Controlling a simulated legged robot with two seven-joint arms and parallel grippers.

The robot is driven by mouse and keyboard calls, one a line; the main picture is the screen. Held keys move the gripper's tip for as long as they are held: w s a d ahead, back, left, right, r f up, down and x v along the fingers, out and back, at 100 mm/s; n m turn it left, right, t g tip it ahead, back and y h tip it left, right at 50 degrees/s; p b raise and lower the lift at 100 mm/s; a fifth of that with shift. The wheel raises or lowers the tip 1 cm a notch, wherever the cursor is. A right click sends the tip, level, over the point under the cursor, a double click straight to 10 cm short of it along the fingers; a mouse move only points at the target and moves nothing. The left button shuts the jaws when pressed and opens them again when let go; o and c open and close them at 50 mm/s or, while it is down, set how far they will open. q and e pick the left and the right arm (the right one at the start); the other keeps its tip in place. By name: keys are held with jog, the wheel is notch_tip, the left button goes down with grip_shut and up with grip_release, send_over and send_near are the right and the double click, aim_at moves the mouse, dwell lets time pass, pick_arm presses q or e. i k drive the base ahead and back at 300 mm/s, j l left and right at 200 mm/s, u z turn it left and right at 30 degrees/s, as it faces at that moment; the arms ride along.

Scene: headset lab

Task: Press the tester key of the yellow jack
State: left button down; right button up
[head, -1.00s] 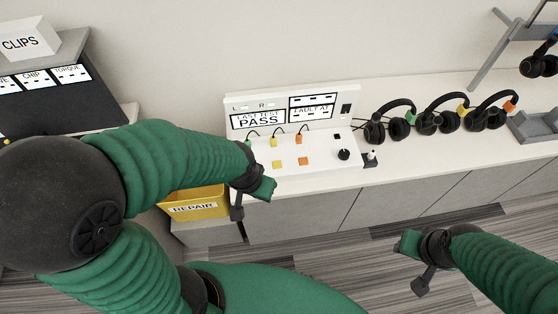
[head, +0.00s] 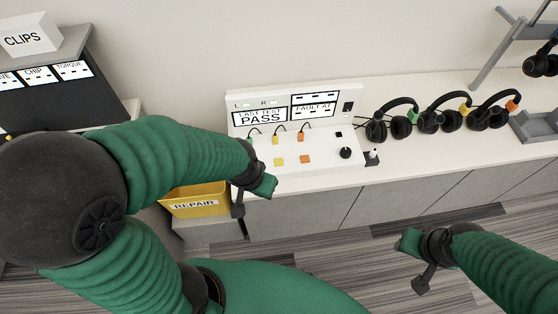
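The white tester (head: 326,160) stands on the counter, its upright panel reading "LAST TEST PASS" and "FAULT AT". The yellow jack (head: 276,139) is plugged in at the panel's foot, with a cable. The yellow key (head: 279,162) lies in front of it on the flat deck. An orange jack (head: 300,137) and orange key (head: 304,159) sit to the right. My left gripper (head: 256,197) is at the tester's front left corner, left of and nearer than the yellow key, its fingers apart and empty. My arm hides the deck's left end. My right gripper (head: 411,262) is open and empty over the floor.
Several headsets (head: 398,118) with coloured tags stand on the counter to the right. A black knob (head: 345,153) is on the tester's right side. A yellow REPAIR bin (head: 195,205) is below my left forearm. Floor in front of the cabinets is clear.

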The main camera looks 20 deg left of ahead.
aim_at(278, 162)
jog(key=i+u, duration=0.15)
jog(key=u, duration=0.2)
jog(key=i+l+u, duration=0.1)
jog(key=u, duration=0.25)
jog(key=i+l+u, duration=0.1)
jog(key=u, duration=0.25)
jog(key=k+l, duration=0.05)
jog(key=l, duration=0.05)
